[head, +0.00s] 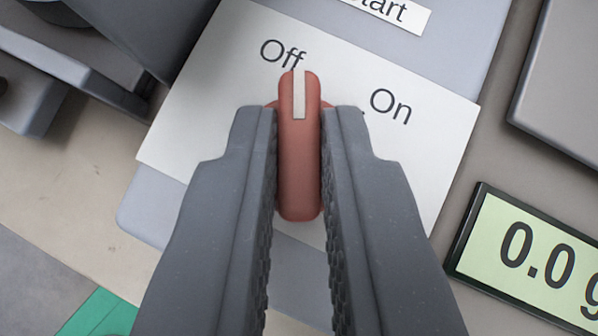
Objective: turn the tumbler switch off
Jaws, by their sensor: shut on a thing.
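The tumbler switch (299,170) is a reddish bar-shaped handle with a white pointer line at its upper end. It sits on a white label plate (190,130) printed "Off" and "On". The pointer line aims straight up in the picture, at the right end of the word "Off", and away from "On". My gripper (299,118) is shut on the switch handle, with one dark grey finger against each side. The fingers hide part of the plate and most of the switch's round base.
Grey machine parts (75,60) stand at upper left. A green patch (100,315) shows at lower left.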

